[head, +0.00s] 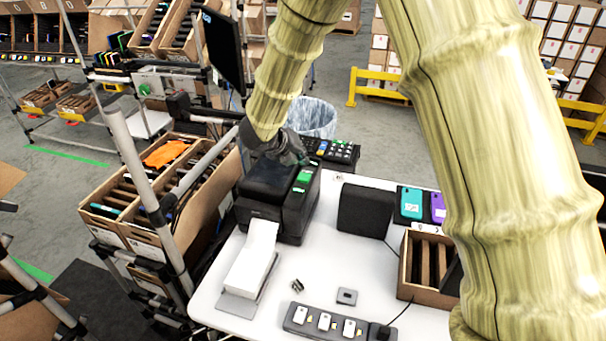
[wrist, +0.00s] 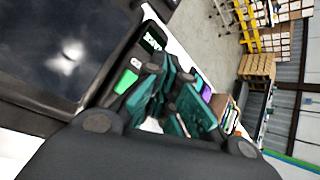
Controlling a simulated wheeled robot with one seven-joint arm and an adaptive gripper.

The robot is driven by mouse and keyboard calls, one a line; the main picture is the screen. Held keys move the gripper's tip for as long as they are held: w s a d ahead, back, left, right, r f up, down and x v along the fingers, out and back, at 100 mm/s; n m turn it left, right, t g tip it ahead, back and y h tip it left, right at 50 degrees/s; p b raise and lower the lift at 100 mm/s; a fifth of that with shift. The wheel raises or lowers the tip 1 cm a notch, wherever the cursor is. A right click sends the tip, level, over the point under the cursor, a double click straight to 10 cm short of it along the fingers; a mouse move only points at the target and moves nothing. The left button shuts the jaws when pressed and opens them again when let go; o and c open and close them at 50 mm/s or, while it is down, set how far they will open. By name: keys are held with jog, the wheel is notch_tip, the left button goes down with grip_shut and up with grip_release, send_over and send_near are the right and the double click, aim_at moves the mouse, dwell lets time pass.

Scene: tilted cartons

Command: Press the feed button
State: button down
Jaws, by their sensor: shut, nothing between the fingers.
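A black label printer (head: 262,205) stands at the back left of the white table, with a small lit display (head: 304,177) on its top right side. My gripper (head: 298,158) is above the back of the printer's top. The wrist view shows its teal fingers (wrist: 168,90) shut and empty. I cannot tell whether the fingertips touch the printer.
White label paper (head: 251,258) lies in front of the printer. A keypad terminal (head: 332,151) sits behind it, and a black box (head: 365,211) is to the right. A power strip (head: 325,322) lies at the front edge. Cartons (head: 150,190) on a tilted rack stand left.

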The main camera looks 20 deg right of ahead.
jog(key=shift+r+p, duration=0.5)
jog(key=shift+r, duration=0.7)
